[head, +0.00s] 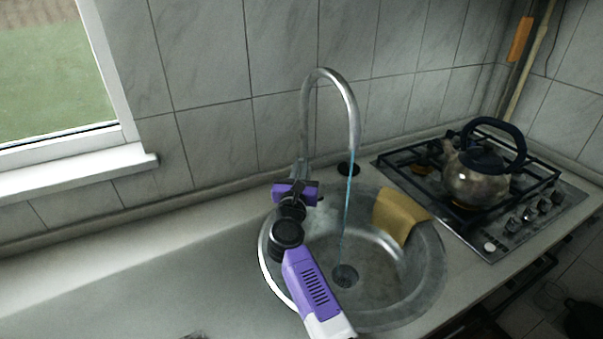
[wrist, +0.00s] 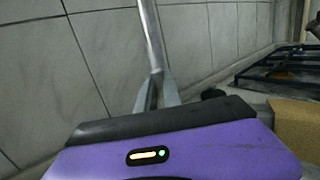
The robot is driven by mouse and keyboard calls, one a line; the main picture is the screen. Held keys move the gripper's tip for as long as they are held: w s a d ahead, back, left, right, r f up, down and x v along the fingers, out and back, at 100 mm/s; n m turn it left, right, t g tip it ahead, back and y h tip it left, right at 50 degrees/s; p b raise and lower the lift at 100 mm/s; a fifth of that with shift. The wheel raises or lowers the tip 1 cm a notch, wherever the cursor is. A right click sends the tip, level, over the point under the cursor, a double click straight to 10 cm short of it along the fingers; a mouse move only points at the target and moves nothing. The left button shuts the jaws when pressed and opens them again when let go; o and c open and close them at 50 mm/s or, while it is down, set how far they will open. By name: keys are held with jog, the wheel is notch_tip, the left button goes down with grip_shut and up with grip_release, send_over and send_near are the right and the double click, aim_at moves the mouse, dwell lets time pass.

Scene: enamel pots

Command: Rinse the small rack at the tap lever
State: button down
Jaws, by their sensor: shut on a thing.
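My gripper (head: 301,179) is at the base of the tap (head: 354,110), behind the sink's back rim. It is shut at the tap lever, which is mostly hidden by the purple gripper body. In the wrist view the tap (wrist: 152,40) rises just beyond my gripper (wrist: 156,92). A thin blue stream of water (head: 348,205) falls from the spout toward the drain. I see no small rack in either view.
The round steel sink (head: 432,275) has a yellow cloth (head: 399,213) over its right rim. A kettle (head: 477,178) stands on the gas hob (head: 492,246) at the right. The counter (head: 150,270) at the left is mostly clear. A tiled wall stands close behind the tap.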

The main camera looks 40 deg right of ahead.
jog(key=c, duration=1.5)
grip_release()
jog(key=shift+v, duration=3.95)
